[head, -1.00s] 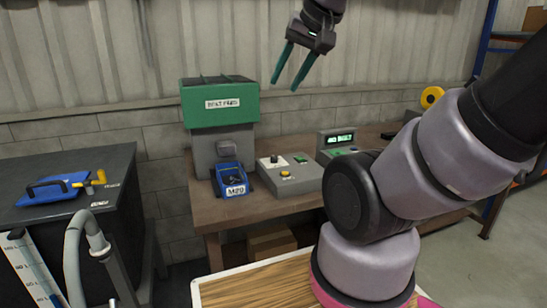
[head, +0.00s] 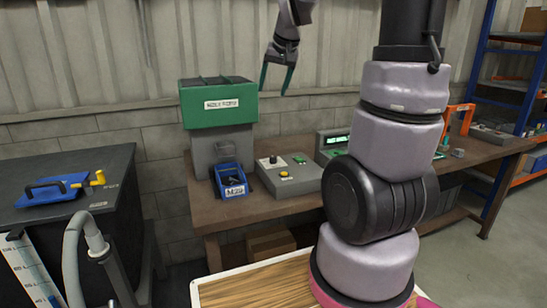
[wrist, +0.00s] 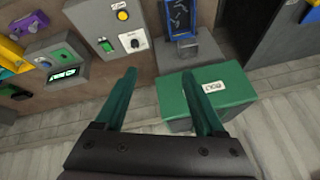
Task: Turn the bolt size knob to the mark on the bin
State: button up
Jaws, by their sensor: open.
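The bolt size knob (head: 272,158) is a small dark knob on a white dial plate, on top of a grey control box (head: 295,182). The knob also shows in the wrist view (wrist: 133,43); its exact pointing is too small to read. The blue bin (head: 231,181) stands left of the box, below the feeder; its white label starts with M and looks like M20. My gripper (head: 277,91) is open and empty, high above the bench and apart from the knob, fingers pointing down. In the wrist view my fingers (wrist: 160,72) frame the area between box and green hopper.
The green hopper (head: 218,102) stands tall behind the bin. The control box has a yellow button (head: 284,173) and a green switch (head: 299,159). A unit with a lit display (head: 336,141) stands right of it.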

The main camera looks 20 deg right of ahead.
jog(key=w+d+f+g, duration=0.1)
jog(key=w+d+f, duration=0.3)
jog(key=w+f, duration=0.7)
jog(key=n+h, duration=0.1)
jog(key=h, duration=0.1)
send_near(273, 157)
jog(key=shift+g, duration=0.3)
jog(key=x, duration=0.9)
jog(key=shift+w+r, duration=0.1)
jog(key=shift+w, duration=0.15)
grip_shut()
